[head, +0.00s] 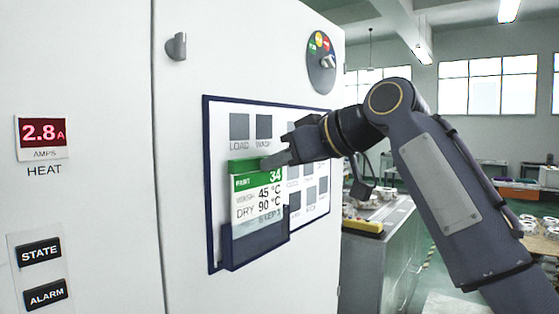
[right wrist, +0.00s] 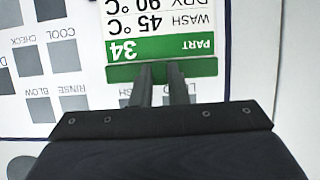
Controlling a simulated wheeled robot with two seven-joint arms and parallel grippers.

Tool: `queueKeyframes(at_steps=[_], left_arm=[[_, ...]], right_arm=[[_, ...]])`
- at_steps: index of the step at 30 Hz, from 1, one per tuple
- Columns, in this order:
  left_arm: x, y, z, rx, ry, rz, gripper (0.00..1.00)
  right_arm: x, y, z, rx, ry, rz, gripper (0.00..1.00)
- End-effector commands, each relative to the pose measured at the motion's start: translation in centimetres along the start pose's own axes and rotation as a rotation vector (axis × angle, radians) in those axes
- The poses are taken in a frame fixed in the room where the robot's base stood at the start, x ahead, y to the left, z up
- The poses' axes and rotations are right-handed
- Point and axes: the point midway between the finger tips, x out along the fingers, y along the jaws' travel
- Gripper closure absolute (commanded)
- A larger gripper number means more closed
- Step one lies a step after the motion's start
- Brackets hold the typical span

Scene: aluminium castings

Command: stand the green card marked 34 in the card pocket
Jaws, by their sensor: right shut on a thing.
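The green-topped white card marked 34 (head: 257,196) is upright against the panel on the white cabinet. Its lower part, with a dim line of text, shows through the dark see-through front of the card pocket (head: 256,247); whether it touches the pocket's bottom I cannot tell. My right gripper (head: 268,162) is shut on the card's green top edge. In the right wrist view, the card (right wrist: 160,45) appears upside down, with my right gripper's fingers (right wrist: 161,75) close together at its green edge. My left gripper is in neither view.
The blue-framed panel (head: 217,125) carries several grey labelled squares beside the card. A round dial (head: 321,62) sits above right, and a grey handle (head: 176,46) above left. A red AMPS display (head: 42,132) is at far left. A grey bench (head: 378,255) stands right of the cabinet.

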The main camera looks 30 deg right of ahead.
Motion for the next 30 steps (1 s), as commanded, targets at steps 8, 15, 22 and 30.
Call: queueKeyframes(at_steps=[8, 15, 22, 30], left_arm=[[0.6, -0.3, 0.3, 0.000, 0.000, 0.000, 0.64], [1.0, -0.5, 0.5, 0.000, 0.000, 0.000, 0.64], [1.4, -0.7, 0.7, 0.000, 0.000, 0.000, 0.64], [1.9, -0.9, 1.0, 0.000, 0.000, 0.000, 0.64]], right_arm=[[0.3, 0.0, 0.8, 0.000, 0.001, 0.000, 1.00], [0.5, 0.0, 1.3, 0.000, 0.001, 0.000, 1.00], [0.7, 0.0, 1.8, 0.000, 0.002, 0.000, 1.00], [1.0, 0.0, 2.4, 0.000, 0.002, 0.000, 1.00]])
